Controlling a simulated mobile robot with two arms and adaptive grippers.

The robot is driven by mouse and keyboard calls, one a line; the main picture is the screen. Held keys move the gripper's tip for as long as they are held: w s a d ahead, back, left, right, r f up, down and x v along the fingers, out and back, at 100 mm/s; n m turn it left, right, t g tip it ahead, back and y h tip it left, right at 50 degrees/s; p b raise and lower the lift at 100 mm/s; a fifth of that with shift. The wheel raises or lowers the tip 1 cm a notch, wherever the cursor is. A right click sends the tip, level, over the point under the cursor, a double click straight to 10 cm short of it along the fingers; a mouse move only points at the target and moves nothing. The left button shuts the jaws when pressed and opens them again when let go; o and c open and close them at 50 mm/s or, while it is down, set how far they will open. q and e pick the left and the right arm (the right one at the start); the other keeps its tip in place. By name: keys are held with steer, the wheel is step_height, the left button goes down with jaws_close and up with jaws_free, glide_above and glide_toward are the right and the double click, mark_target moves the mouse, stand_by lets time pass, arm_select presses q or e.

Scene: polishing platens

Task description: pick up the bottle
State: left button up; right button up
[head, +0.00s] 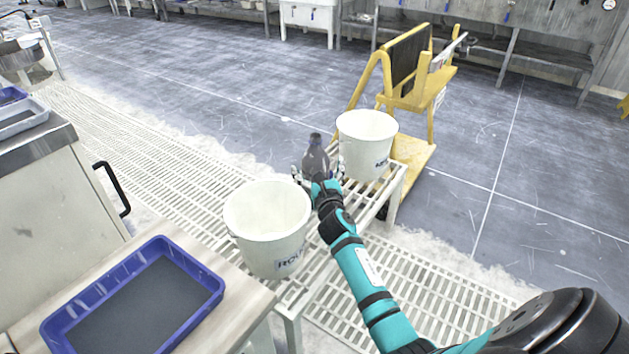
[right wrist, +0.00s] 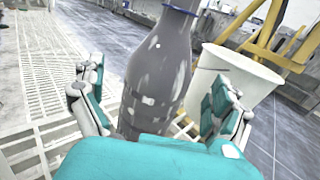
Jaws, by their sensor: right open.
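The bottle (head: 315,158) is grey and stands upright on the white slatted bench, between two white buckets. In the right wrist view the bottle (right wrist: 160,75) fills the middle, with a blue ring near its neck. My right gripper (head: 319,178) is at the near side of the bottle. In the right wrist view its open fingers (right wrist: 160,100) stand on both sides of the bottle, with visible gaps. The bottle's lower part is hidden by my gripper. My left gripper is not in view.
A near white bucket (head: 267,228) stands left of the bottle and a far white bucket (head: 366,146) close on its right. The slatted bench (head: 318,262) holds them. A blue tray (head: 205,291) lies on the near table. A yellow cart (head: 418,98) stands behind.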

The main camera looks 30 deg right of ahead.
steer(key=b+x, duration=0.1)
steer(key=x, duration=0.2)
steer(key=shift+w+d, duration=0.1)
steer(key=shift+d, duration=0.05)
steer(key=shift+c, duration=0.3)
steer(key=c, duration=1.5)
